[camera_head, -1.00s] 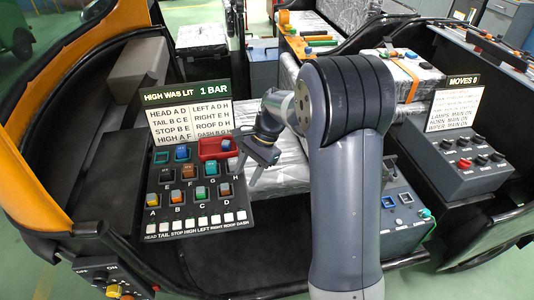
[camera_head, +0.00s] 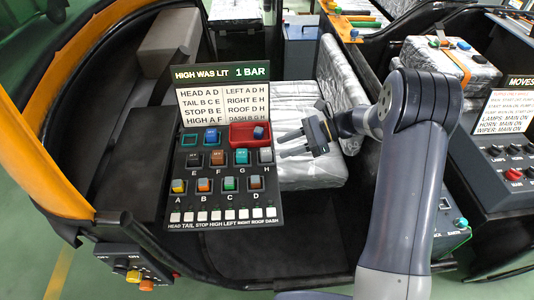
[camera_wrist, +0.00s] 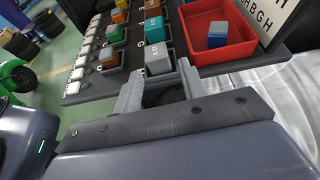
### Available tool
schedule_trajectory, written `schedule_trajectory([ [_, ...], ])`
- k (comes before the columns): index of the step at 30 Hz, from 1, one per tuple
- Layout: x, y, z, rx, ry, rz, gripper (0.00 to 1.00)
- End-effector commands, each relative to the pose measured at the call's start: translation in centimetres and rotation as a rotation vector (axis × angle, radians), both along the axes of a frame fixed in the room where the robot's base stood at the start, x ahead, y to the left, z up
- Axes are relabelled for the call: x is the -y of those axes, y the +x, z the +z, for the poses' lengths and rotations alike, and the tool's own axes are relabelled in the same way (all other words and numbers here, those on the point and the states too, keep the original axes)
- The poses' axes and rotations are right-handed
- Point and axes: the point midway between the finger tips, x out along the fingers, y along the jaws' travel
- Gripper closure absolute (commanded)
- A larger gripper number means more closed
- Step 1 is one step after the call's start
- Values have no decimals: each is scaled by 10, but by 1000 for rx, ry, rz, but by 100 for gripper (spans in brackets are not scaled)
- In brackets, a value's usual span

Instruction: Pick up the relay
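Several coloured relays stand in the lettered sockets of the black panel (camera_head: 264,192). The task line does not say which relay is meant. A grey relay (camera_head: 266,156) is in socket H at the panel's right edge. A blue relay (camera_head: 259,132) lies in the red tray (camera_head: 238,141) above it. My gripper (camera_head: 281,146) is open at the panel's right side, fingers pointing left. In the wrist view the grey relay (camera_wrist: 158,58) shows between or just beyond my fingertips (camera_wrist: 160,82). I cannot tell whether they touch it.
A lettered sign (camera_head: 222,98) stands behind the sockets. White switches (camera_head: 222,215) line the panel's front. A plastic-wrapped seat (camera_head: 310,170) is right of the panel. A second control box (camera_head: 510,165) is at the far right. A small switch box (camera_head: 130,265) is at lower left.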

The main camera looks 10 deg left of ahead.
Motion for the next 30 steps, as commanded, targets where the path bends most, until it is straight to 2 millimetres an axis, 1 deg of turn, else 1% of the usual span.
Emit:
schedule_trajectory([
  [5, -15, -7, -3, -2, -1, 2, 60],
  [9, -35, -15, -10, -2, -1, 2, 60],
  [12, -44, -17, -15, 0, -1, 2, 60],
  [19, -46, -17, -16, 1, -1, 0, 60],
  [30, -46, -17, -16, 1, -1, 0, 90],
])
